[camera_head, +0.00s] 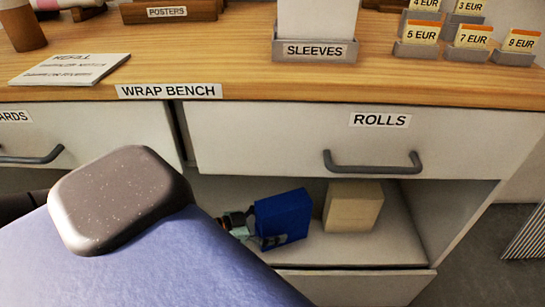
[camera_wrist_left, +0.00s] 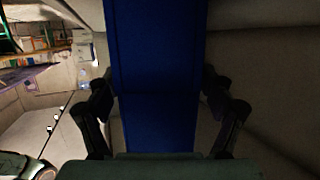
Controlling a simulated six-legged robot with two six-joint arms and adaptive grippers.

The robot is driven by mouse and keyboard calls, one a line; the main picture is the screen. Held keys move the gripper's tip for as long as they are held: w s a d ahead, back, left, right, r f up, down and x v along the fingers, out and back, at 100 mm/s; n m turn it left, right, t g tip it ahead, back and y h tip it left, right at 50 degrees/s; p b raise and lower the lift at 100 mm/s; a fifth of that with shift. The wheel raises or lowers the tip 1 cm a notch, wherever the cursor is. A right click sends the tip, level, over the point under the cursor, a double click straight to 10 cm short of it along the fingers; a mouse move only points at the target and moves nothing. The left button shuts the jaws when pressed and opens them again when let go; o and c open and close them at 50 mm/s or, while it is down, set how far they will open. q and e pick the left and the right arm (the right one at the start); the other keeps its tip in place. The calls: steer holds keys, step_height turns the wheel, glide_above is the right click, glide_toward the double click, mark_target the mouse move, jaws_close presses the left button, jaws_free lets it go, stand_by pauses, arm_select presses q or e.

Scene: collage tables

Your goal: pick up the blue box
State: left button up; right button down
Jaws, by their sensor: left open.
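The blue box (camera_head: 284,214) stands slightly tilted in the picture on the open shelf under the drawer marked ROLLS, in the head view. My left gripper (camera_head: 245,226) is at the box's left side, and its fingers are partly hidden behind my own arm and the box. In the left wrist view the blue box (camera_wrist_left: 157,70) fills the middle, between the two dark fingers of my left gripper (camera_wrist_left: 160,98). The fingers are open, one on each side of the box. I cannot tell whether they touch it. My right gripper is not in view.
A tan box (camera_head: 352,205) stands close to the right of the blue box on the shelf (camera_head: 345,250). The ROLLS drawer (camera_head: 300,140) with its dark handle (camera_head: 373,163) hangs above. A side wall closes the shelf at the right. The bench top (camera_head: 235,60) holds signs and price cards.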

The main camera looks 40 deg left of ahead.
arm_select(q)
steer(key=c, duration=1.4)
